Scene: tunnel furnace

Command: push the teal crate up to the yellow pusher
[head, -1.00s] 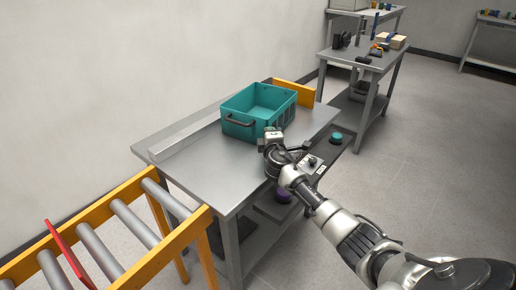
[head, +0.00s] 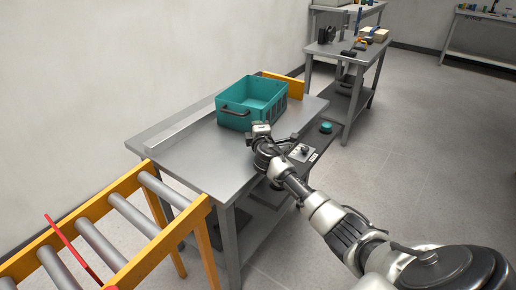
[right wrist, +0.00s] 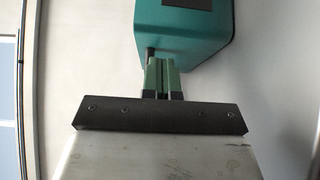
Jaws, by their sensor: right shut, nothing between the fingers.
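The teal crate (head: 236,121) stands upright and empty on the grey metal table. It also shows at the top of the right wrist view (right wrist: 183,40). The yellow pusher (head: 296,87) is an upright board at the table's far end, just behind the crate and partly hidden by it. My right gripper (head: 261,128) is low over the table at the crate's near right corner. Its green fingers (right wrist: 160,68) are together and empty, with tips at the crate's wall; I cannot tell whether they touch. My left gripper is out of view.
A roller conveyor (head: 128,215) with yellow rails meets the table's near end. A low metal guide (head: 175,130) runs along the wall side. The near tabletop is clear.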

